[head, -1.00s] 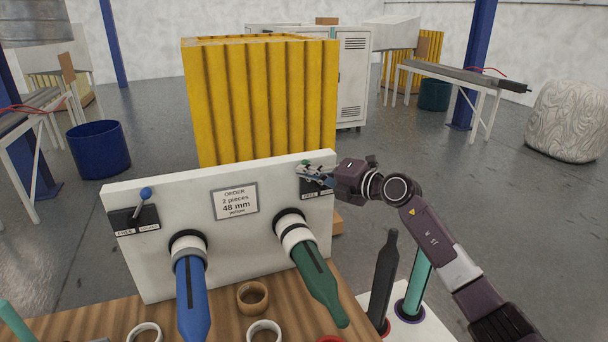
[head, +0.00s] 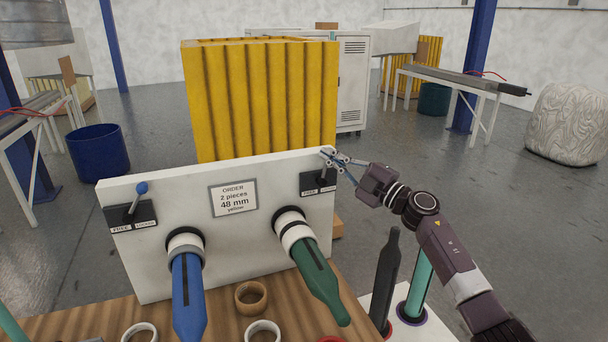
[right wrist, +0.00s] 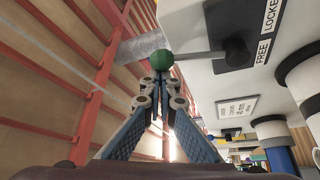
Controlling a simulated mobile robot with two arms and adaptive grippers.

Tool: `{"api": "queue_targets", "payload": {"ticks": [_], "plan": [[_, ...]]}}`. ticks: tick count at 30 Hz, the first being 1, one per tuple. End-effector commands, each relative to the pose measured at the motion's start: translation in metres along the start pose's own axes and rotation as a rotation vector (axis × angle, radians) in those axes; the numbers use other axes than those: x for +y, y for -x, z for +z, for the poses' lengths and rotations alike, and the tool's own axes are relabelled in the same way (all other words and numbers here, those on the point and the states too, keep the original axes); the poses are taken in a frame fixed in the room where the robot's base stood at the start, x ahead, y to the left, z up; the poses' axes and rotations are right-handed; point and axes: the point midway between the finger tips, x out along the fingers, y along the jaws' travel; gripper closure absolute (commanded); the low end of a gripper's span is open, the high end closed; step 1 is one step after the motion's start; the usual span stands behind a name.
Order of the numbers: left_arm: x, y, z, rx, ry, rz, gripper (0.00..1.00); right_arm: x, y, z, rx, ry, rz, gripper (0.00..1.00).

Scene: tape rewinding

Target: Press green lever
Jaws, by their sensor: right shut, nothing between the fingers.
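The green lever's round knob (right wrist: 162,60) shows in the right wrist view just beyond the fingertips of my right gripper (right wrist: 158,82). Its rod runs right to a black pivot, beside a label reading FREE and LOCKED (right wrist: 268,28). In the head view my right gripper (head: 327,157) is at the upper right corner of the white panel (head: 160,270), above the black lever plate (head: 309,185). The fingers are shut and empty, and hide the knob there. I cannot tell whether they touch it. My left gripper is out of view.
A blue-knobbed lever (head: 141,189) is on the panel's left. A blue spindle (head: 188,295) and a green spindle (head: 318,283) stick out of the panel's front. Several rings lie on the wooden table (head: 70,325). A black post (head: 385,280) stands at right.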

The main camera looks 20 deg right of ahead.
Motion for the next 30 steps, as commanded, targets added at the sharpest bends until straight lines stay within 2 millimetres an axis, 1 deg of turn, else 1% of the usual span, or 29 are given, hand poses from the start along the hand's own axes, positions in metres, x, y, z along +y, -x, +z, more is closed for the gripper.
{"api": "queue_targets", "payload": {"ticks": [1, 6, 15, 21, 30], "plan": [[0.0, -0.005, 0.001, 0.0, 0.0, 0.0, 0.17, -0.003, 0.003, 0.005, -0.002, -0.04, 0.021, 1.0], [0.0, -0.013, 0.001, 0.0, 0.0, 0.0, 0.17, 0.001, 0.009, 0.015, -0.003, -0.155, 0.09, 1.0], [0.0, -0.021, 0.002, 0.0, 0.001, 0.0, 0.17, 0.003, 0.015, 0.026, -0.001, -0.294, 0.17, 1.0], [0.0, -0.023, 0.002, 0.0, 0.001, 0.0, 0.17, 0.004, 0.017, 0.03, -0.002, -0.334, 0.194, 1.0], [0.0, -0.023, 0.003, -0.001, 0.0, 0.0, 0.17, 0.005, 0.018, 0.031, -0.002, -0.346, 0.202, 1.0]]}}
